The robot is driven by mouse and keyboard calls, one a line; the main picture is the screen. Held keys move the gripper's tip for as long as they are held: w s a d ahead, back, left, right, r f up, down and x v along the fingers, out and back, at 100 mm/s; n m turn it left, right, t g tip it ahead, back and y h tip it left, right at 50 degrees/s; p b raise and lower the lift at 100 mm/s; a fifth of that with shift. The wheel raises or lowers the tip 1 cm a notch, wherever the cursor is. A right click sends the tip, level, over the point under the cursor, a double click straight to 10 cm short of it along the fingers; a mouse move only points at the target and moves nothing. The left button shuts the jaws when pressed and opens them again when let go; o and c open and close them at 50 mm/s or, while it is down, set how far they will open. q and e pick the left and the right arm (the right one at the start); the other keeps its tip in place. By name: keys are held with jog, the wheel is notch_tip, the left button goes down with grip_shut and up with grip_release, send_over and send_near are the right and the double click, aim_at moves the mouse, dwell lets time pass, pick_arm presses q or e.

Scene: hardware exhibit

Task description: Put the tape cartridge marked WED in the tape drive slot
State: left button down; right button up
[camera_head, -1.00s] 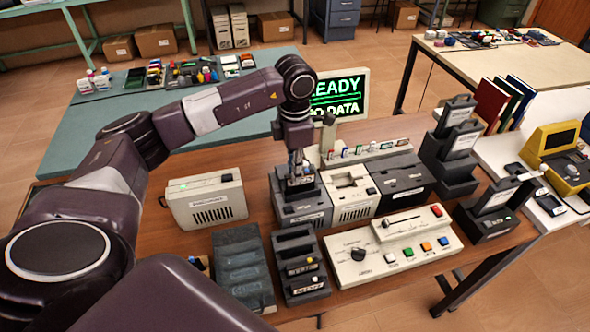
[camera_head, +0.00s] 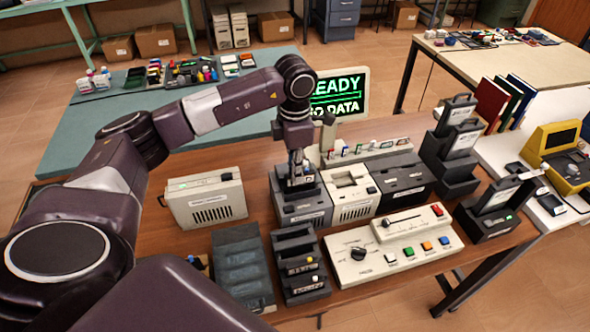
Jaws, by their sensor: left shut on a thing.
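My left gripper (camera_head: 298,179) points straight down at the top of a dark grey boxy unit (camera_head: 303,208), the left one of three units in a row. It is shut on a small dark thing that sits at the unit's top opening. The fingers mostly hide this thing, and no WED marking can be read on it. I cannot tell how deep it sits. A dark rack (camera_head: 294,240) in front holds cartridges with small labels in its nearer slots; its farther slots look empty. My right gripper is not in view.
A screen (camera_head: 350,92) behind shows green and white text, partly covered by my arm. A beige unit (camera_head: 350,197) and a dark unit (camera_head: 402,184) stand right of the gripper. A control panel (camera_head: 391,246) lies in front. A beige box (camera_head: 205,199) stands to the left.

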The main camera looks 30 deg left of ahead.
aim_at(295, 190)
pick_arm(q)
jog(key=shift+f, duration=0.15)
jog(key=shift+f+b, duration=1.5)
jog(key=shift+f, duration=0.2)
jog(key=c, duration=1.9)
grip_release()
jog(key=shift+r, duration=0.1)
jog(key=shift+r+p, duration=2.55)
jog(key=shift+r, duration=1.45)
jog(key=shift+f, duration=0.1)
